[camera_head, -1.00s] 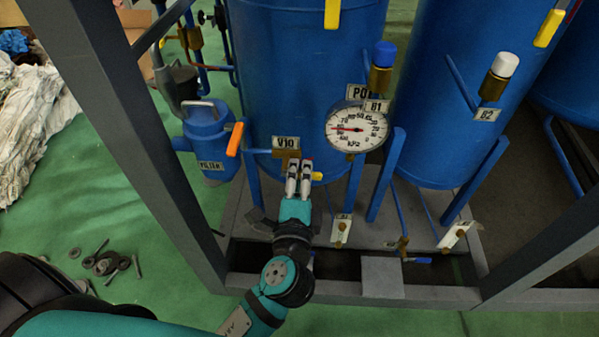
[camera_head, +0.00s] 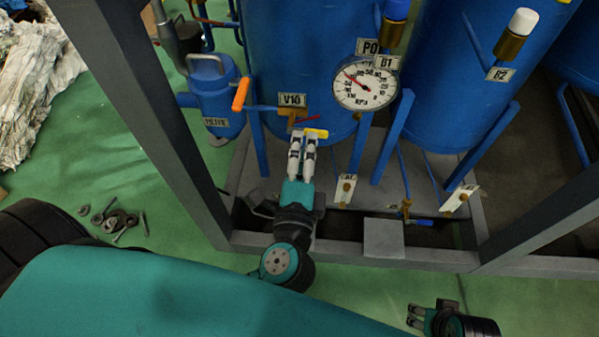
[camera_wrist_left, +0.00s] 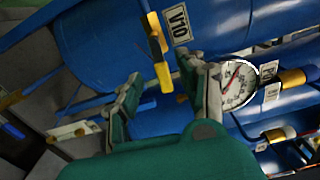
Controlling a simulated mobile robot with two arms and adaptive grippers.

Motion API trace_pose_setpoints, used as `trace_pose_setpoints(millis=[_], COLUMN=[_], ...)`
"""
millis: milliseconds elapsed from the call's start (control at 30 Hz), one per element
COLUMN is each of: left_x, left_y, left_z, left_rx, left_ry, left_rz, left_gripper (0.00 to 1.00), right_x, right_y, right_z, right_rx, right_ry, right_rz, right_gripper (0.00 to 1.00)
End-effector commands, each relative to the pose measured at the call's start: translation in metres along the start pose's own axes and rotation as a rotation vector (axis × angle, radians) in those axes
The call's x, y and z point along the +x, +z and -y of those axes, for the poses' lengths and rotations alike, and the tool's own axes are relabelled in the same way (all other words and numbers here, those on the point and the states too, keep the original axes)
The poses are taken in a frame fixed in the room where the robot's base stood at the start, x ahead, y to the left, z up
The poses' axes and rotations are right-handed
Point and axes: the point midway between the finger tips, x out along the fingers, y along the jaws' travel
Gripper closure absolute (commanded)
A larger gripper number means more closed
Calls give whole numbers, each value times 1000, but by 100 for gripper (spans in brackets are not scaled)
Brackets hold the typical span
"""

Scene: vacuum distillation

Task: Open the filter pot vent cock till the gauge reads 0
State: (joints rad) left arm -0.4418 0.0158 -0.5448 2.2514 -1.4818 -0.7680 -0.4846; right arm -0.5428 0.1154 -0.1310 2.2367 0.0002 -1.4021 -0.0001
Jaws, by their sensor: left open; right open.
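The filter pot (camera_head: 214,95) is a small blue vessel at the left in the head view, with an orange lever (camera_head: 240,94) beside it. A brass cock tagged V10 (camera_head: 292,99) with a thin red lever (camera_head: 305,120) sits on the pipe to its right. The round white gauge (camera_head: 365,82) has its red needle pointing to the upper left, off 0. It also shows in the left wrist view (camera_wrist_left: 238,86). My left gripper (camera_head: 303,138) is open, its tips just below the red lever; contact is unclear. My right gripper (camera_head: 414,316) is open, low at the right and away from the cock.
Large blue tanks (camera_head: 450,90) stand behind on a grey frame (camera_head: 130,110). A yellow piece (camera_head: 316,133) is close to my left fingertips. Low valves (camera_head: 346,187) sit to the right. Loose metal parts (camera_head: 115,222) lie on the green floor.

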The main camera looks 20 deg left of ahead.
Motion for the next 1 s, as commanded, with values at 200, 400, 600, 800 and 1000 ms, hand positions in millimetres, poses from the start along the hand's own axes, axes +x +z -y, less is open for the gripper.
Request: trace_pose_setpoints(millis=[200,400,600,800,1000], left_x=[-46,-67,-71,-70,-70], left_y=[0,0,0,0,0], left_z=[-1,-1,0,0,0], left_rx=[2,1,1,1,1], left_ry=[4,2,0,0,0], left_rz=[-2,-1,1,1,1], left_gripper=[60,60,60,60,60], right_x=[0,0,0,0,0], right_y=[0,0,0,0,0], right_z=[0,0,0,0,0], right_rx=[1,1,1,1,1], right_ry=[0,0,0,0,0], right_rz=[0,1,1,1,1], right_gripper=[56,56,56,56,56])
